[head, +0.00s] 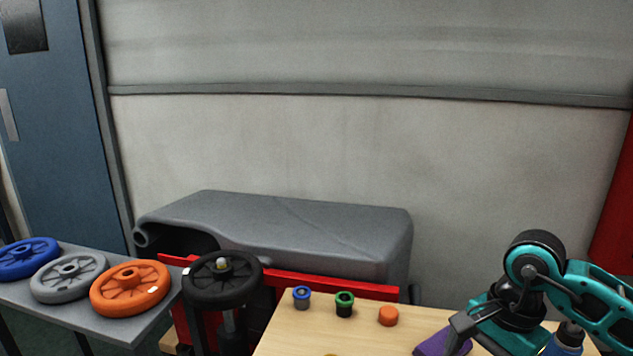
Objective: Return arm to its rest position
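My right arm comes in from the right, teal and black, bent down over the wooden table. Its gripper (466,342) points down to the left at the lower right, beside a purple item (440,343) on the table. The fingertips are partly cut off by the bottom edge, so I cannot tell whether they are open or touch the purple item. My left arm and gripper are not in view.
The wooden table (290,340) holds a blue-ringed cap (301,297), a green-ringed cap (344,304) and an orange cap (388,316). Blue (28,258), grey (68,277) and orange (130,288) wheels lie on a grey bench at left. A black wheel (223,280) sits on a post.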

